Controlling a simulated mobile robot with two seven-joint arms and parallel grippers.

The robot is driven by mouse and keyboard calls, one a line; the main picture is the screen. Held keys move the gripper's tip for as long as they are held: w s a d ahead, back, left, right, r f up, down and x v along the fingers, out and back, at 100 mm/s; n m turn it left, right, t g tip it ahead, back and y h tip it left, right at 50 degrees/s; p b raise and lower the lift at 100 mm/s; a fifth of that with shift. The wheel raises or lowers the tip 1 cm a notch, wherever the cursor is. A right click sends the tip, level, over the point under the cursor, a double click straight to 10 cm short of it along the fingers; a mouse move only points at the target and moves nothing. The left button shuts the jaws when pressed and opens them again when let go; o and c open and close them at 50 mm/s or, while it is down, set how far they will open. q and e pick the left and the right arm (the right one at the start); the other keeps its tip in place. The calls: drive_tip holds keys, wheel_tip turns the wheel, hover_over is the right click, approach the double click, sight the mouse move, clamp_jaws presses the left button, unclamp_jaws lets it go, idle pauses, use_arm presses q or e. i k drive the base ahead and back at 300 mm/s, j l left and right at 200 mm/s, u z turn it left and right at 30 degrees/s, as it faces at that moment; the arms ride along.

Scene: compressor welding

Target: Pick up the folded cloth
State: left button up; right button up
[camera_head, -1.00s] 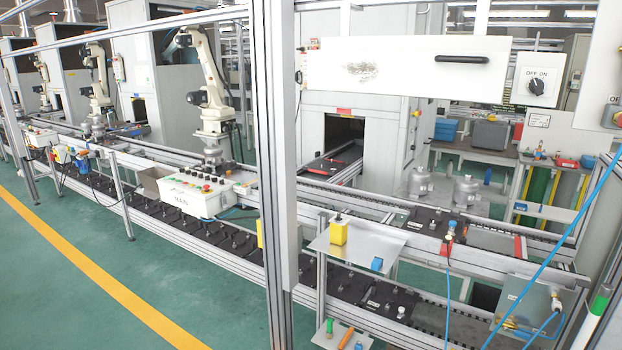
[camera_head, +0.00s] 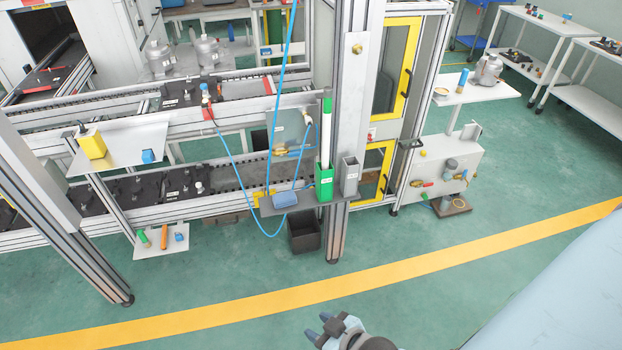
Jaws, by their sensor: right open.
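A blue folded cloth (camera_head: 285,199) appears to lie on a small grey shelf (camera_head: 265,212) fixed at the frame post, left of a green holder. My right gripper (camera_head: 319,328) shows at the bottom edge, low in the picture, with its fingers apart and nothing between them. It is well apart from the cloth, below it in the picture over the green floor. My left gripper is not in view.
A green holder (camera_head: 325,187) with a white tube and a grey holder (camera_head: 349,177) stand beside the cloth. A blue hose (camera_head: 226,152) hangs around the shelf. A dark bin (camera_head: 304,232) stands below. The floor in front is clear.

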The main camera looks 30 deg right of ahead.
sight(282, 200)
drive_tip(key=z, duration=0.85)
